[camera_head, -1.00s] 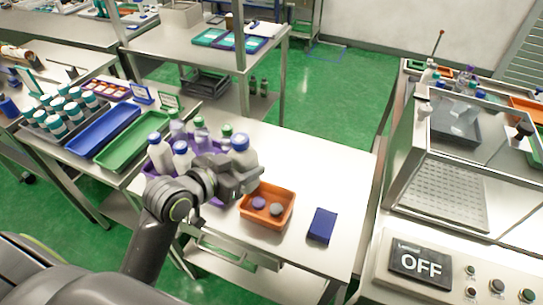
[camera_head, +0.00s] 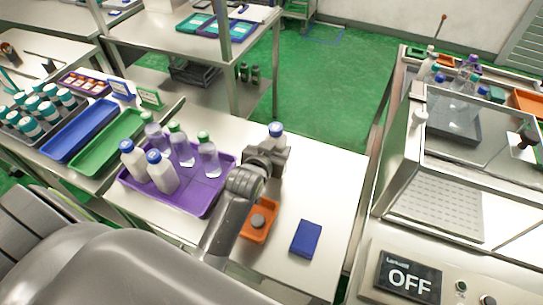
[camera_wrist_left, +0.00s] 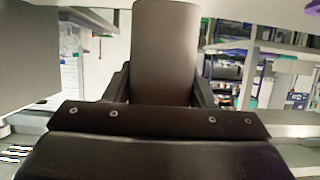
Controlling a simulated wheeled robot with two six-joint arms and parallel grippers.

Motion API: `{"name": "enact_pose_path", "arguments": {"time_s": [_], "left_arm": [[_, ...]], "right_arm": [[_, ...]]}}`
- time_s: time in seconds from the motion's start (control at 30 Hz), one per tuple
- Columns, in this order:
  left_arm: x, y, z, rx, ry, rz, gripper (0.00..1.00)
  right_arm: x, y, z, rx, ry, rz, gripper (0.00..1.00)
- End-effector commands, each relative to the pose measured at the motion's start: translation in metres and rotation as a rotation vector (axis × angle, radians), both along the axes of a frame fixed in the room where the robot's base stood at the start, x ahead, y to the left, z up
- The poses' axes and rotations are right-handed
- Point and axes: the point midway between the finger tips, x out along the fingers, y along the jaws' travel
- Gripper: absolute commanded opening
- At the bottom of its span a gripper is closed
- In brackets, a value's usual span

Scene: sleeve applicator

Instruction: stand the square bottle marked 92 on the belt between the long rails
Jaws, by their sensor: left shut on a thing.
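My left gripper (camera_head: 272,153) is shut on a bottle with a blue cap (camera_head: 276,130), holding it to the right of the purple tray. The gripper hides most of the bottle's body in the head view. In the left wrist view the bottle (camera_wrist_left: 165,52) is a dark, shaded shape between the fingers. No number can be read on it. White bottles with blue caps (camera_head: 163,173) and clear bottles with green caps (camera_head: 207,155) stand in the purple tray (camera_head: 200,200). The belt and long rails cannot be made out. My right gripper is not in view.
An orange bin (camera_head: 262,232) with a grey round piece and a dark blue box (camera_head: 306,238) lie on the table. The machine (camera_head: 440,215), with clear guards and an OFF display (camera_head: 408,279), stands at the right across a floor gap. The table's back right is clear.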

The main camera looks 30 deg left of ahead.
Motion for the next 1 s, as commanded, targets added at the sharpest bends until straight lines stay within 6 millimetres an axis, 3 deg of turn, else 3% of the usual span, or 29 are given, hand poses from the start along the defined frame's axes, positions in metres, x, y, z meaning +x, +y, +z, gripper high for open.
{"name": "enact_pose_path", "arguments": {"time_s": [0.33, 0.77, 0.8, 0.93, 1.0], "left_arm": [[0.0, 0.0, -0.037, 0.002, -0.002, -0.001, 0.18], [0.0, 0.0, -0.044, 0.001, -0.004, -0.001, 0.18], [0.0, 0.0, -0.045, 0.001, -0.001, 0.0, 0.53], [0.0, 0.0, -0.045, 0.001, -0.001, 0.0, 0.7], [0.0, 0.0, -0.045, 0.001, -0.001, -0.001, 0.72]], "right_arm": [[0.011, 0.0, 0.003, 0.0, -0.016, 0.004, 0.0], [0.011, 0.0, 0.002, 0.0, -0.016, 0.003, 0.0], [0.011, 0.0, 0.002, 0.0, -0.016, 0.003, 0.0], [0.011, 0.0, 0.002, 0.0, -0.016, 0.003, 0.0], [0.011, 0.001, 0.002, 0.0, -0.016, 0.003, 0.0]]}}
